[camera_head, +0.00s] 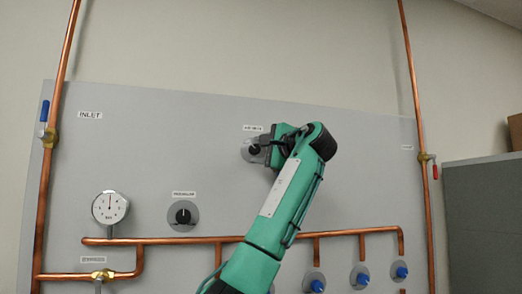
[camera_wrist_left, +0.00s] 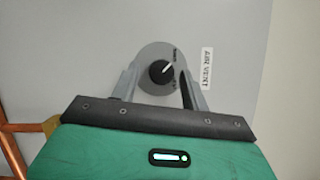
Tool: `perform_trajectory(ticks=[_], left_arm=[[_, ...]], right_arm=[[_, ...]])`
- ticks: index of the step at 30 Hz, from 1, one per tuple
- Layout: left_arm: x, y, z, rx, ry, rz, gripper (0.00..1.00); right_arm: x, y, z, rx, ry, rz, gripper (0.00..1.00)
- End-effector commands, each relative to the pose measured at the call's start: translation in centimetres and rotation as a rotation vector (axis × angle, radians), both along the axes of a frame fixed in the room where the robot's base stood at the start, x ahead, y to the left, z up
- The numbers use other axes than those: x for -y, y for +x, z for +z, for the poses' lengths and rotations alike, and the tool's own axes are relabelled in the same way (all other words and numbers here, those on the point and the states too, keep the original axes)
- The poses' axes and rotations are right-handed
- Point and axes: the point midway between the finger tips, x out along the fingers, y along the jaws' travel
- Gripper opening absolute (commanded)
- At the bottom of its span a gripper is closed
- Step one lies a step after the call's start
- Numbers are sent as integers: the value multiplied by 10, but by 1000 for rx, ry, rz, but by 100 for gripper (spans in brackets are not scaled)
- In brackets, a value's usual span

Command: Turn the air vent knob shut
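The air vent knob (camera_head: 253,149) is a small black round knob on a grey round plate, set in the upper middle of the grey panel. The wrist view shows the knob (camera_wrist_left: 161,73) with a white pointer line slanting to the upper right, beside its "AIR VENT" label (camera_wrist_left: 207,68). My left gripper (camera_head: 266,151) is at the knob from the right side in the head view. In the wrist view its two fingers (camera_wrist_left: 158,76) stand open, one on each side of the knob, with small gaps visible. Whether they touch it cannot be told. My right gripper is out of view.
A second black knob (camera_head: 183,215) and a round gauge (camera_head: 110,207) sit lower left on the panel. Copper pipes (camera_head: 160,241) run along the bottom and both sides. Several blue knobs (camera_head: 401,272) are at lower right. A red-handled valve (camera_head: 434,170) is on the right pipe.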

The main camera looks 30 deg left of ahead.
Motion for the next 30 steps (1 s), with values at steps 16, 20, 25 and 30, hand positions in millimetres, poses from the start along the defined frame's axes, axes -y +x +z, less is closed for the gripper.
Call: perform_trajectory(ticks=[16,20,25,30], left_arm=[[28,-9,-5,2,4,-4,50],[57,-19,-8,2,3,-5,50],[93,-31,-10,1,2,-4,50],[119,-40,-10,2,2,-2,50]], right_arm=[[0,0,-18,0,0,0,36],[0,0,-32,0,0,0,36],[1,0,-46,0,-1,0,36],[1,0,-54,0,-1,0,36]])
